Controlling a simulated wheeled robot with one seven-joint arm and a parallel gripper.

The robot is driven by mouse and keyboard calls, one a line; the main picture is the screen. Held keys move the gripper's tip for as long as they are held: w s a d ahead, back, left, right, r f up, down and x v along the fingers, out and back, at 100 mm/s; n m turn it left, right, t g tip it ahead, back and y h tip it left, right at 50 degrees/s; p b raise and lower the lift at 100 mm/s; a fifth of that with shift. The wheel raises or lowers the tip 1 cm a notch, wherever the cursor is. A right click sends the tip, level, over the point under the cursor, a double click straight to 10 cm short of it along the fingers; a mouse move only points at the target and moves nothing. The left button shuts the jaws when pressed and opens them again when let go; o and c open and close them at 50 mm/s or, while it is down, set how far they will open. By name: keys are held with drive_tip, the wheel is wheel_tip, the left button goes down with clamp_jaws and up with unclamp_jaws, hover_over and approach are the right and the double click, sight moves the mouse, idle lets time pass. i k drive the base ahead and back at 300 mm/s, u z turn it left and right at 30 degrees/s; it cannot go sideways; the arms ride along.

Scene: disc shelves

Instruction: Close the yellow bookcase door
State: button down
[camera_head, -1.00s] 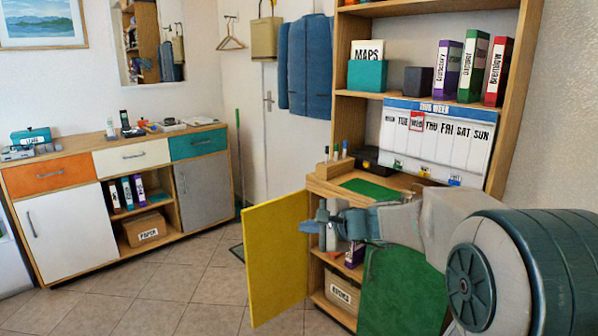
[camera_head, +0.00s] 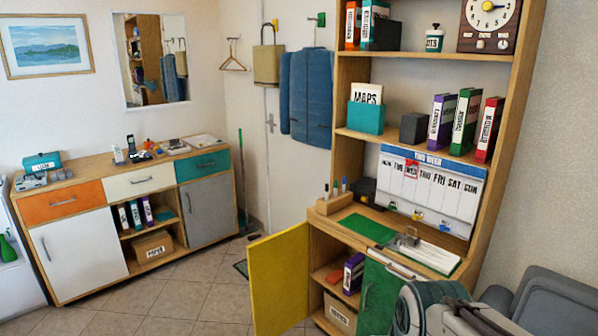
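The yellow door (camera_head: 278,282) of the bookcase stands open. It swings out to the left from the left side of the lower cabinet. Its lower edge is cut off by the bottom of the picture. The lower compartment (camera_head: 322,272) behind it is exposed. The green door (camera_head: 380,298) beside that compartment looks shut and is partly hidden by my arm. Parts of my arm show at the bottom right, to the right of the yellow door and apart from it. I cannot make out my gripper's fingers.
Binders (camera_head: 353,273) and a labelled box (camera_head: 340,313) stand inside the open compartment. A clipboard (camera_head: 425,254) and a green mat (camera_head: 367,228) lie on the worktop above. A low sideboard (camera_head: 85,245) stands at the left. The tiled floor (camera_head: 185,305) left of the yellow door is clear.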

sight(278, 263)
drive_tip(key=z, duration=0.05)
drive_tip(key=k, duration=0.5)
drive_tip(key=u, duration=1.35)
drive_tip(key=i, duration=4.35)
drive_tip(key=z, duration=3.4)
drive_tip(key=i, duration=0.35)
